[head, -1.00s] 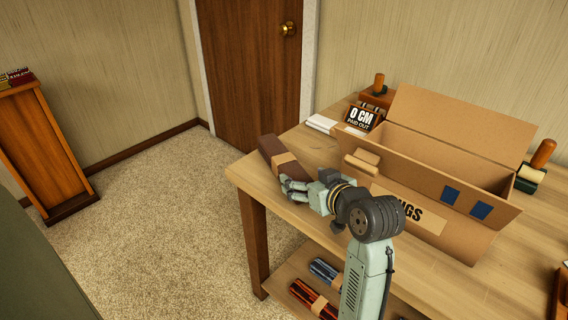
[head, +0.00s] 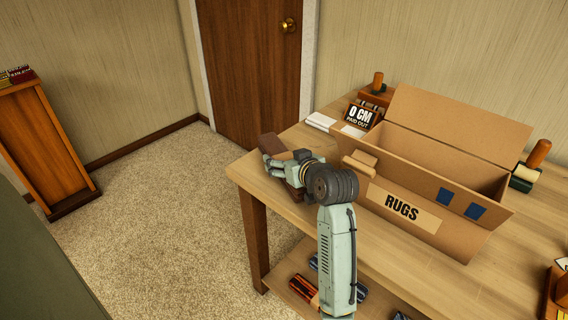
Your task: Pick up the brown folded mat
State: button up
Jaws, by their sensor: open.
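The brown folded mat (head: 270,143) lies on the wooden table near its left corner, with a lighter tan band around it. My gripper (head: 272,160) is at the mat, over its near part, and my wrist hides much of the mat. The jaws are open. From this view I cannot tell whether the fingers touch the mat or stand on both sides of it.
An open cardboard box labelled RUGS (head: 402,207) stands right of my gripper on the table (head: 345,240). Rolled rugs (head: 304,289) rest on the lower shelf.

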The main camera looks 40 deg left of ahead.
jog(key=c, duration=1.5)
jog(key=shift+r, duration=0.1)
jog(key=shift+c, duration=0.3)
